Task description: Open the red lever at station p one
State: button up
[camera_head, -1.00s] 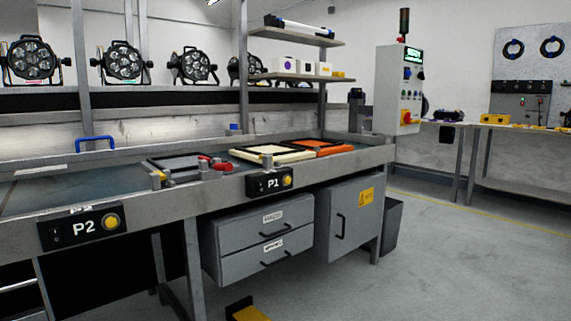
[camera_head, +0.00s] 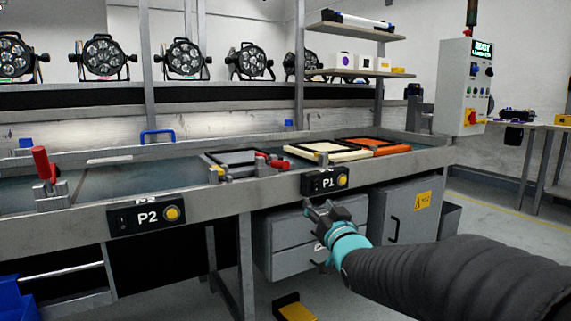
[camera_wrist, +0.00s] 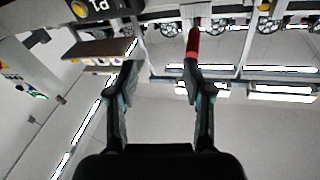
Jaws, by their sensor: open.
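The red lever (camera_head: 270,160) at station P1 lies low along the front of the bench, beside a grey frame and left of the P1 plate (camera_head: 325,181). The plate shows upside down in the wrist view (camera_wrist: 98,8). My gripper (camera_head: 325,208) is in front of the bench, below the P1 plate and apart from the lever. In the wrist view my gripper (camera_wrist: 160,70) is open with nothing between its fingers. A red lever handle (camera_wrist: 192,45) shows there just beyond the right fingertip; I cannot tell the gap.
Another red lever (camera_head: 41,163) stands upright above the P2 plate (camera_head: 147,217) at the left. A cream frame (camera_head: 322,150) and an orange frame (camera_head: 374,147) lie on the bench right of the lever. Grey drawers (camera_head: 285,237) and a cabinet (camera_head: 405,212) stand below.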

aim_at(279, 164)
jog(key=w+a+r+y, duration=0.1)
jog(key=w+a+r, duration=0.1)
jog(key=w+a, duration=0.1)
jog(key=w+a+r+n+t+y+p, duration=0.1)
jog(key=w+a+r, duration=0.1)
jog(key=w+a, duration=0.2)
jog(key=w+a+r+y, duration=0.2)
jog(key=w+a, duration=0.1)
jog(key=w, duration=0.4)
jog(key=shift+a+r+t, duration=0.3)
jog(key=shift+a+r, duration=0.05)
jog(key=shift+r, duration=0.05)
jog(key=shift+n+y, duration=0.3)
grip_shut()
